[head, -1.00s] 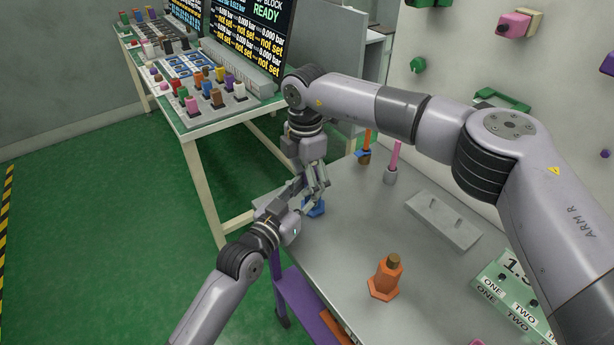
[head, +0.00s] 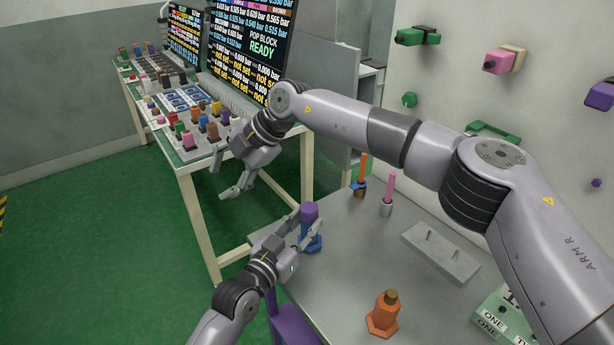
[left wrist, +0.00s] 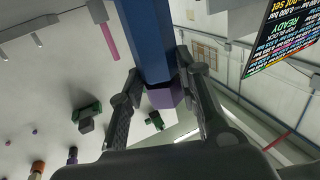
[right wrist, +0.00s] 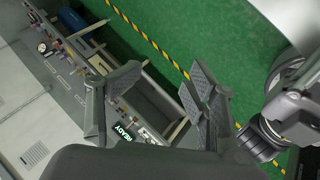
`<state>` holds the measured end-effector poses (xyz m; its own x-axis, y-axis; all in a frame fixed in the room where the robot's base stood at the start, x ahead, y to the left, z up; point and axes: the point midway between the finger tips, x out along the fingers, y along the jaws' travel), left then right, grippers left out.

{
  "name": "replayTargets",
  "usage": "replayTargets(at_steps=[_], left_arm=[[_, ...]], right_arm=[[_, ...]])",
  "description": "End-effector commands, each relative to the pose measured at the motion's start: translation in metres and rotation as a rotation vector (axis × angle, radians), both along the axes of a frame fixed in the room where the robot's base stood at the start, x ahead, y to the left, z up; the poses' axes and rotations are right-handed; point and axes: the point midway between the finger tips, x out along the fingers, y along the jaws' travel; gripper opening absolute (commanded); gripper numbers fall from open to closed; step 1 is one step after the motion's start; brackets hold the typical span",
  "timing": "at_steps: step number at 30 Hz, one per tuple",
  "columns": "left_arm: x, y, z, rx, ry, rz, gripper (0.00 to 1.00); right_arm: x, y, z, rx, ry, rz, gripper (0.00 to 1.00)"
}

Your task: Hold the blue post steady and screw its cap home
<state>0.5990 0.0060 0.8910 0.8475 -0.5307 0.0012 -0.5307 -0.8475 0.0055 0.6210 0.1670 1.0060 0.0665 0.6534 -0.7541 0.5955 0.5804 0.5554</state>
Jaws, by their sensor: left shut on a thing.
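The blue post (head: 311,244) stands upright near the left edge of the grey table, with a purple cap (head: 310,211) on its top. My left gripper (head: 309,229) is shut on the post from the side. The left wrist view shows the blue post (left wrist: 147,38) between the fingers and the purple cap (left wrist: 163,97) at its end. I cannot tell how tightly the cap sits. My right gripper (head: 228,178) is up and left of the post, off the table edge. It is open and empty, also in the right wrist view (right wrist: 150,92).
An orange post with a brown top (head: 384,313) stands at the table front. A grey block with pegs (head: 440,252), a pink rod in a holder (head: 388,194) and an orange rod (head: 362,174) stand further right and back. A bench with coloured parts (head: 190,150) is behind.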

Motion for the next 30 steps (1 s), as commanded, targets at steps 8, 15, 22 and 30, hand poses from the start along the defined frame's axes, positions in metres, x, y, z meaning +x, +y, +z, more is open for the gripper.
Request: replayTargets(at_steps=[8,15,22,30], left_arm=[[0.002,0.004,0.001,0.004,-0.003,0.008,0.00],[0.003,0.005,0.000,0.004,-0.003,0.009,0.00],[0.003,0.006,0.000,0.004,-0.003,0.009,0.00],[0.003,0.006,0.000,0.004,-0.003,0.009,0.00]], right_arm=[[0.040,0.060,0.114,0.529,-0.251,-0.046,0.52],[0.102,0.043,0.206,0.828,-0.497,-0.327,0.52],[0.166,-0.021,0.235,0.852,-0.645,-0.733,0.52],[0.206,-0.105,0.184,0.539,-0.604,-1.160,0.52]])
